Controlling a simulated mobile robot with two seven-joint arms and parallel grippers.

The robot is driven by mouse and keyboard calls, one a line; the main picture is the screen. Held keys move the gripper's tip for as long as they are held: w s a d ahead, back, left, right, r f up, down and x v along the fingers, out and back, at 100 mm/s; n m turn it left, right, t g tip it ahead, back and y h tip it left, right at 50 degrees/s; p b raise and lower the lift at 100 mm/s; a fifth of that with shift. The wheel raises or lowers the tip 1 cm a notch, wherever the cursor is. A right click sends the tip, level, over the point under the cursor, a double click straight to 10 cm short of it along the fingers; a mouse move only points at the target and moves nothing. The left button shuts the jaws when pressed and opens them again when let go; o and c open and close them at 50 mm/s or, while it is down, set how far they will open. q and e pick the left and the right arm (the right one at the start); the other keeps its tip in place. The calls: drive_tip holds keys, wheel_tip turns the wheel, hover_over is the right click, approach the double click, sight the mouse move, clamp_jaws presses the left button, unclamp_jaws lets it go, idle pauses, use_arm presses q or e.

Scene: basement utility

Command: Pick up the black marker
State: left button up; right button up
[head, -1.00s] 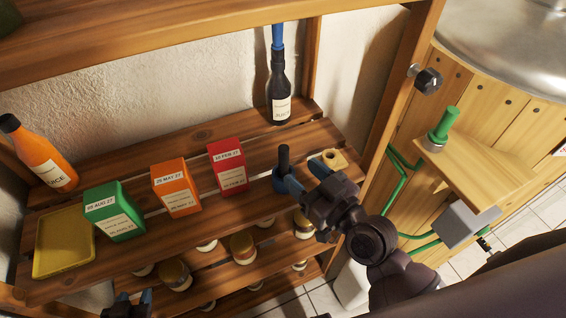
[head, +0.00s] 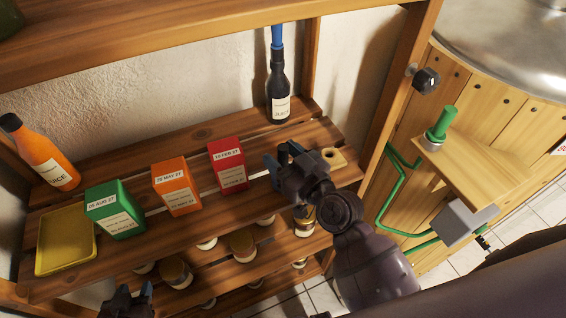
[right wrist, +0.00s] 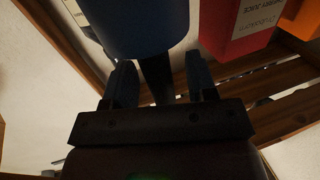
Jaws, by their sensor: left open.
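My right gripper (head: 277,158) is over the middle shelf, right of the red box. In the right wrist view its two fingers (right wrist: 161,82) are apart, with the dark shaft of the black marker (right wrist: 156,78) between them. A gap shows on at least one side of the shaft. A blue cup-like holder (right wrist: 145,28) is just beyond the fingers. The marker and holder are hidden behind my right gripper in the head view. My left gripper (head: 128,298) is open and empty at the bottom left, low in front of the shelves.
Red (head: 228,165), orange (head: 176,187) and green (head: 115,210) boxes stand in a row left of my right gripper. A yellow tray (head: 66,242), a juice bottle (head: 45,158) and a dark bottle (head: 278,90) share the shelf. Jars (head: 242,246) sit below. A wooden post (head: 398,95) rises right.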

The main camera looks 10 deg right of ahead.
drive_tip(key=c, duration=0.7)
clamp_jaws()
